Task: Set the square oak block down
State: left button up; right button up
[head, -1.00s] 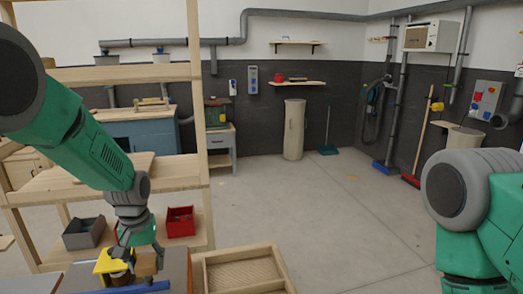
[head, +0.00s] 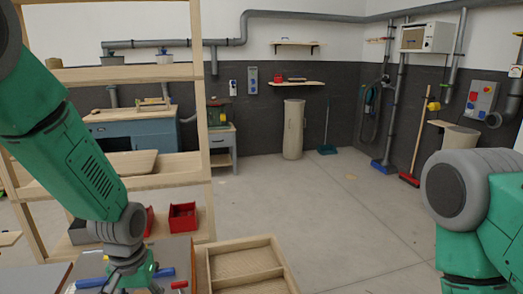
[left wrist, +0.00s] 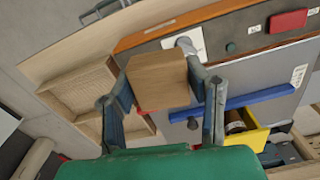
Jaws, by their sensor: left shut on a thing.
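The square oak block (left wrist: 158,80) shows in the left wrist view as a flat brown wooden piece. My left gripper (left wrist: 165,88) is shut on it, with one dark finger at each side. The block appears above the grey work surface (left wrist: 270,80); I cannot tell whether it touches anything below. In the head view my left gripper (head: 130,286) is low at the bottom edge, and the block is hidden there. My right arm stands at the right of the head view, but its gripper is out of the picture.
A two-compartment wooden tray (head: 268,245) stands right of the work surface. A blue bar (left wrist: 235,104) and a yellow bin (left wrist: 257,139) lie near the gripper. A red bin (head: 183,217) sits on the wooden shelf behind. Open floor lies beyond the tray.

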pick_arm(q)
jog(key=s+d+m, duration=0.1)
jog(key=s+d, duration=0.1)
jog(key=s, duration=0.6)
notch_tip(320, 180, down, 12)
jog(key=b, duration=1.2)
jog(key=shift+a, duration=0.25)
pick_arm(e)
notch_tip(320, 180, down, 12)
jog(key=shift+f, duration=0.15)
jog(key=shift+c, duration=0.7)
pick_arm(q)
jog(key=shift+d+f, duration=0.1)
pick_arm(e)
jog(key=shift+d, duration=0.1)
